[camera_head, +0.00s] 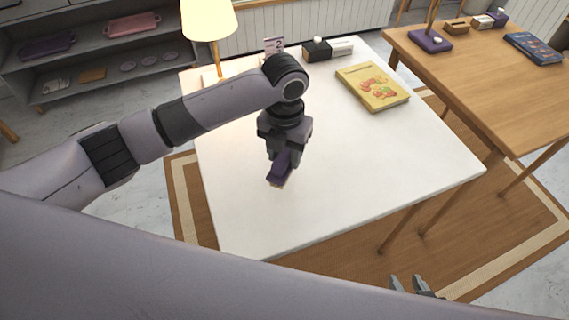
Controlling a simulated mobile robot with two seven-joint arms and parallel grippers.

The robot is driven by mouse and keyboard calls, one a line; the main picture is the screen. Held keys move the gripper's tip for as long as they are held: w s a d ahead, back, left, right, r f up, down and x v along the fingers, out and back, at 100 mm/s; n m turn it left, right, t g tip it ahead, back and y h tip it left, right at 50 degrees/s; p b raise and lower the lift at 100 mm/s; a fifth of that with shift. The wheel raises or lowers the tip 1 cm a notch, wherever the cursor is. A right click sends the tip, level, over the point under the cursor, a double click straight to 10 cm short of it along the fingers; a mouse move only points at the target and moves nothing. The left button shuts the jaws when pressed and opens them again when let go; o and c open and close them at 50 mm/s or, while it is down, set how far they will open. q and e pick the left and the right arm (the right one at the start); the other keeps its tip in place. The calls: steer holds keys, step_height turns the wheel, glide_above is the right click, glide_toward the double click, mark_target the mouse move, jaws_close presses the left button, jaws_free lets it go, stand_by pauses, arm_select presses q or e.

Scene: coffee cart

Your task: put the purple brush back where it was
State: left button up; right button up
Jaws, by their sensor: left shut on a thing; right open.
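The purple brush (280,168) is held in my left gripper (279,158), over the left-middle part of the white table (350,190). The gripper points down and is shut on the brush. The brush is tilted, with a tan lower edge. I cannot tell whether it touches the table top. My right gripper (413,284) shows only its fingertips at the bottom of the view, below the table's front edge; it is open and empty.
On the white table are a yellow book (372,88), a black-and-white box (318,50), a number card (274,45) and a lit lamp (208,22). A wooden table (490,85) at right holds a blue book (536,48) and a purple-based object (430,42). The white table's front right is clear.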

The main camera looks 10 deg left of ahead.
mark_target(285, 152)
arm_select(q)
steer(key=shift+f, duration=2.2)
steer(key=o, duration=1)
steer(key=shift+f, duration=0.15)
step_height(285, 152, up, 12)
steer(key=shift+r, duration=0.2)
steer(key=shift+s, duration=0.1)
